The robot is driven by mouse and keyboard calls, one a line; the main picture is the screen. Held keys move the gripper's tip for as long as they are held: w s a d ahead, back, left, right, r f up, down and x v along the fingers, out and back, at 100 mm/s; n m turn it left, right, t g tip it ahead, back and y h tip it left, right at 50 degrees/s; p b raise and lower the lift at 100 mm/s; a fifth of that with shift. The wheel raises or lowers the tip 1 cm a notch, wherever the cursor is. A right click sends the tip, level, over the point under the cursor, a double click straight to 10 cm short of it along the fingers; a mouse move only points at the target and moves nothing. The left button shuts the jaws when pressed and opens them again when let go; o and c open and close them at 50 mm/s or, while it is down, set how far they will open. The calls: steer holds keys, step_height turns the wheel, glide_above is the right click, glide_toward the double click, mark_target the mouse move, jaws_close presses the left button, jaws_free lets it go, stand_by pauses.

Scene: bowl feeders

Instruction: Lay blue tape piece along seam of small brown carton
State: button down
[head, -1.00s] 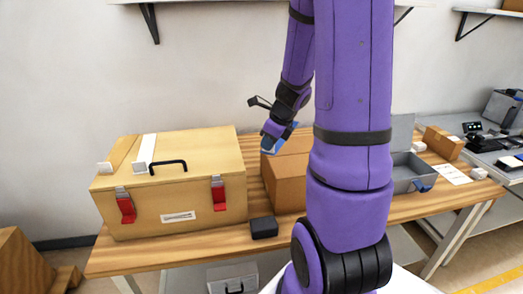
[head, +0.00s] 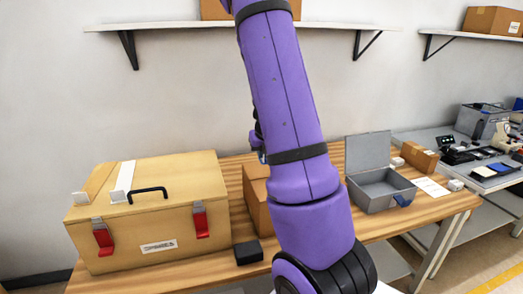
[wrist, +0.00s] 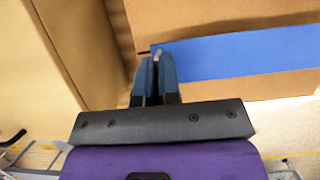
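The blue tape piece (wrist: 235,57) shows in the wrist view as a flat strip running right from my fingertips. It lies over the brown top of the small brown carton (wrist: 215,18); I cannot tell whether it touches the top along its length. A short dark line, like the seam, shows just left of the tape's left end. My gripper (wrist: 154,66) has its fingers close together at that left end, apparently pinching it. In the head view the small brown carton (head: 255,196) is partly hidden behind my arm, and the gripper and tape are mostly hidden.
A large wooden case (head: 150,215) with red latches stands left of the carton. A small black block (head: 248,252) sits in front. An open grey box (head: 380,190) is right of my arm on the wooden table (head: 430,203). A wall shelf (head: 340,26) is above.

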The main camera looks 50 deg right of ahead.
steer(key=shift+f, duration=3.7)
steer(key=c, duration=1.2)
jaws_free()
steer(key=shift+c, duration=0.2)
steer(key=shift+r, duration=0.1)
steer(key=v, duration=1)
steer(key=shift+r, duration=0.3)
steer(key=shift+s+a, duration=0.1)
steer(key=shift+s, duration=0.05)
